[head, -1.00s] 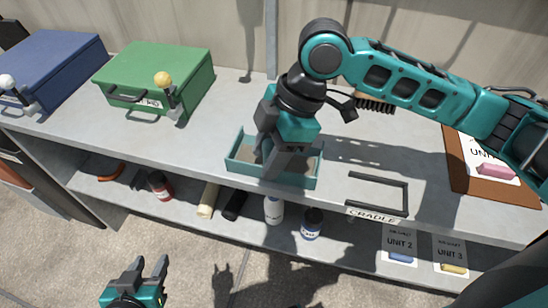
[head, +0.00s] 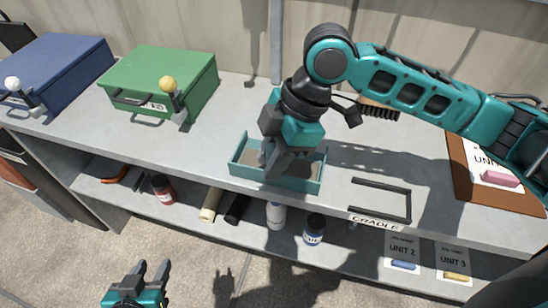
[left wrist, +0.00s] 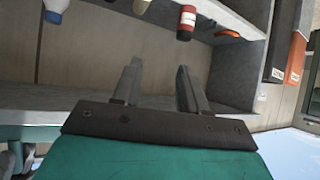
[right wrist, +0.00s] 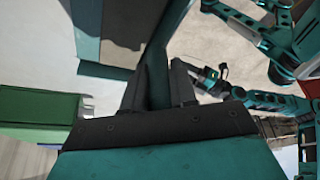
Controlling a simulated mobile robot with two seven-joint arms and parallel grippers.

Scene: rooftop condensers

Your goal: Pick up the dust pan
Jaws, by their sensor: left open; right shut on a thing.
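The dust pan (head: 309,185) looks like a shallow teal tray with a grey inside, at the front middle of the bench top. My right gripper (head: 271,166) comes down over it and hides part of its inside and front wall. The right wrist view shows the right gripper (right wrist: 157,76) shut on a narrow teal part of the dust pan (right wrist: 172,22). I cannot tell whether the pan touches the bench. My left gripper (head: 151,272) is open and empty, low in front of the bench. It also shows open in the left wrist view (left wrist: 157,75).
A green case (head: 150,75) and a blue case (head: 60,65) stand to the left. A brush (head: 380,112) lies partly hidden behind my right arm. A black cradle frame (head: 382,183) and a brown board (head: 480,185) are to the right. Bottles (head: 313,230) stand on the lower shelf.

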